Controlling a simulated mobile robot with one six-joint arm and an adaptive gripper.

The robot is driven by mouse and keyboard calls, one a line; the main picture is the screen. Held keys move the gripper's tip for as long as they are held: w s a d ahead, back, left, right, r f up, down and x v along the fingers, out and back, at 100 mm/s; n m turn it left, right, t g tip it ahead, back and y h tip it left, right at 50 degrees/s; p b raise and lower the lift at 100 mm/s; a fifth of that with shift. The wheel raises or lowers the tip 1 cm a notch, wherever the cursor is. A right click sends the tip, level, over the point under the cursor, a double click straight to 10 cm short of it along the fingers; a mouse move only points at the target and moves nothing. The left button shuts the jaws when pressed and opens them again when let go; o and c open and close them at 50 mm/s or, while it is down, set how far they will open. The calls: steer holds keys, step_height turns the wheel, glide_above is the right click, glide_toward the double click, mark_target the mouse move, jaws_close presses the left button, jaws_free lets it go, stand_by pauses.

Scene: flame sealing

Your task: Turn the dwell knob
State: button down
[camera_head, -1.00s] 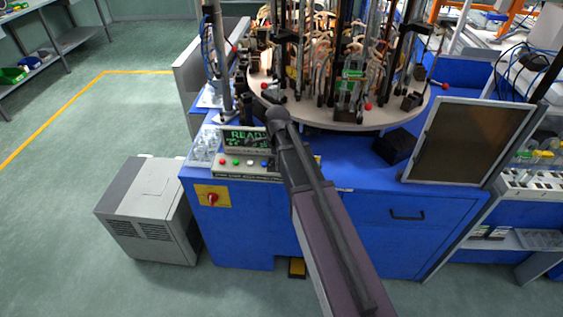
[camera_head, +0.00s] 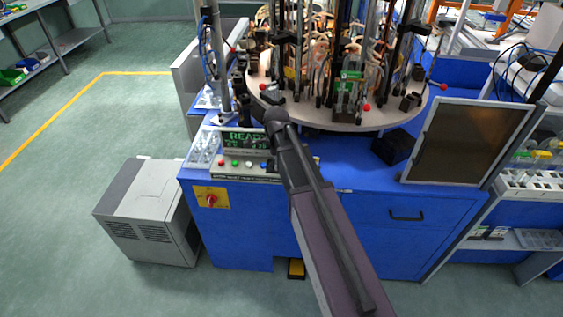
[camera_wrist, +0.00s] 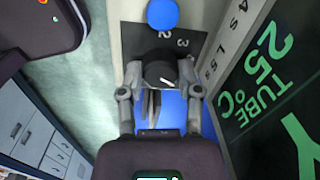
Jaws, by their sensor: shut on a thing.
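The dwell knob (camera_wrist: 159,74) is a dark round knob with a small white mark, on the panel strip beside the printed numbers. It sits between the two fingers of my gripper (camera_wrist: 161,78) in the wrist view, and the fingers are shut on its sides. In the head view my arm covers the knob and the gripper. The control panel (camera_head: 228,173) there has a row of coloured buttons at the front of the blue machine.
The green-lettered display (camera_head: 240,139) stands behind the buttons; in the wrist view the display (camera_wrist: 275,80) lies close at the right. A blue button (camera_wrist: 163,14) is just beyond the knob. The round turntable (camera_head: 330,122) with many rods rises behind the panel.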

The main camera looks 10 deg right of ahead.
steer(key=shift+s+a+n, duration=0.15)
steer(key=shift+s+n, duration=0.15)
steer(key=n, duration=0.3)
steer(key=shift+n, duration=1.7)
steer(key=c, duration=0.6)
jaws_free()
